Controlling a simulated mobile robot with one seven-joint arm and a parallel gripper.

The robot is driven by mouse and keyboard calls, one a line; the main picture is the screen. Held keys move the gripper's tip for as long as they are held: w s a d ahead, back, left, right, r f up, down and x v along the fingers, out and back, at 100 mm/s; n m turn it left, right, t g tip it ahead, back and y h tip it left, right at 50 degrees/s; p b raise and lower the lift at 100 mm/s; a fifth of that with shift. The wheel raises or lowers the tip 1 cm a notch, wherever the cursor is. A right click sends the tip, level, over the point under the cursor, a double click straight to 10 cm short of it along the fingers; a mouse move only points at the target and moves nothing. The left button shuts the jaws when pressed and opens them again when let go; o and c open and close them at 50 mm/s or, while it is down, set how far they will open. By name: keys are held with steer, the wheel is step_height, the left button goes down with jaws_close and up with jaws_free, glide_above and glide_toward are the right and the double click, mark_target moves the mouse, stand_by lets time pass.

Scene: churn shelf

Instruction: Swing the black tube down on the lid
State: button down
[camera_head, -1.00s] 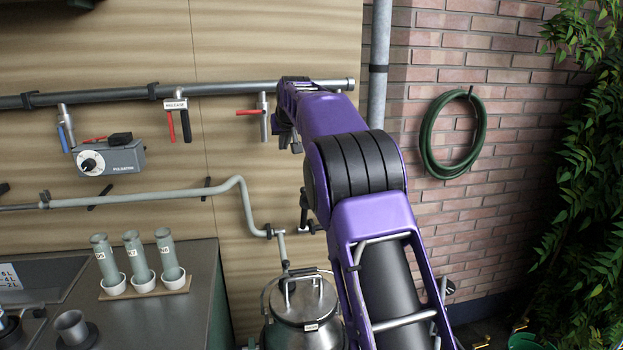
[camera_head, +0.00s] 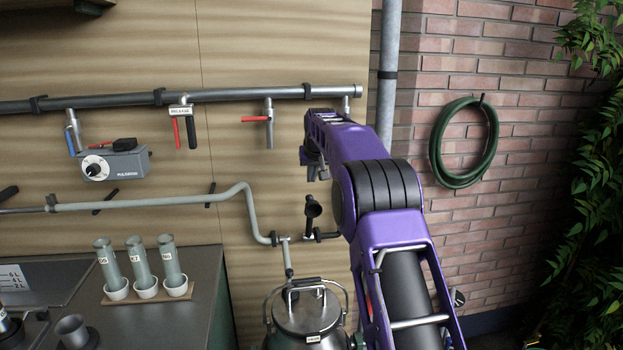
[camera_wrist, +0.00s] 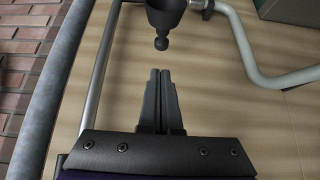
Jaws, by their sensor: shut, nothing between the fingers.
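My gripper (camera_head: 319,176) is just above the tube in the head view. In the wrist view my gripper (camera_wrist: 160,72) has its fingers together and empty, with a visible gap to the knob.
The grey pipe (camera_head: 150,203) runs along the wooden wall beside the tube. An upper pipe (camera_head: 230,94) carries valves with red and black handles. A grey downpipe (camera_head: 386,90) and coiled hose (camera_head: 465,141) are at the right. A counter (camera_head: 200,270) with several tubes stands left.

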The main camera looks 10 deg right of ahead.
mark_target(310, 196)
steer(key=p+x, duration=0.1)
steer(key=x, duration=0.7)
steer(key=shift+p, duration=0.3)
steer(key=shift+f+b, duration=0.1)
steer(key=shift+b, duration=0.2)
